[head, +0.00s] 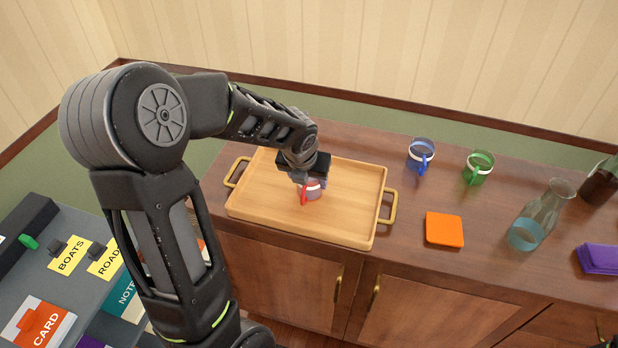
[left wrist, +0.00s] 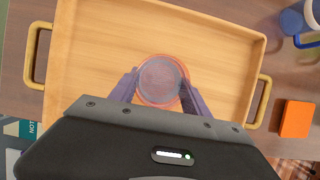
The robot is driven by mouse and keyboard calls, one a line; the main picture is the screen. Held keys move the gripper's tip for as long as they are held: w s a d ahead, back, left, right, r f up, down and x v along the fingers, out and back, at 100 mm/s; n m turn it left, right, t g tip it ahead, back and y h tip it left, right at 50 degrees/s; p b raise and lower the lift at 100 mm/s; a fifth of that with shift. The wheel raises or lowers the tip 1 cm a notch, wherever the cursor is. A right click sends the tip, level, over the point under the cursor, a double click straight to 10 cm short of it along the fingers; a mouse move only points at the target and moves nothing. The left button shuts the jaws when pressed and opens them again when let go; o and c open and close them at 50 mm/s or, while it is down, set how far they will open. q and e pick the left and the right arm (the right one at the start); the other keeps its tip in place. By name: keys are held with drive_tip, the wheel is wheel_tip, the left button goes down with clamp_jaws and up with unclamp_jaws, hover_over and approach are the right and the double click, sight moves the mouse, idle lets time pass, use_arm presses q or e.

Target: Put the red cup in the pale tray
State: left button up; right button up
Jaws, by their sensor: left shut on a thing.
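The red cup (head: 312,190) is glassy with a pale band and a red handle. It is at the pale wooden tray (head: 270,215), over the tray's middle to right part; I cannot tell whether it touches the tray floor. My left gripper (head: 306,178) is shut on the cup from above and hides its upper part. In the left wrist view, the cup's round rim (left wrist: 160,80) sits between the two fingers, with the tray floor (left wrist: 90,60) around it. My right gripper is not in view.
A blue cup (head: 421,154), a green cup (head: 478,167), an orange square (head: 444,229), a glass carafe (head: 541,215) and a purple stack (head: 598,259) stand right of the tray. Brass handles (head: 388,207) stick out at the tray's ends. A grey surface with labelled cards (head: 70,255) is at left.

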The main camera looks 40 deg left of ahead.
use_arm(q)
drive_tip(key=o, duration=1.5)
drive_tip(key=shift+f, duration=0.1)
drive_tip(key=shift+o, duration=0.2)
drive_tip(key=shift+r, duration=0.4)
drive_tip(key=v, duration=1.1)
drive_tip(key=shift+s+d+r, duration=0.15)
drive_tip(key=shift+s+r, duration=0.05)
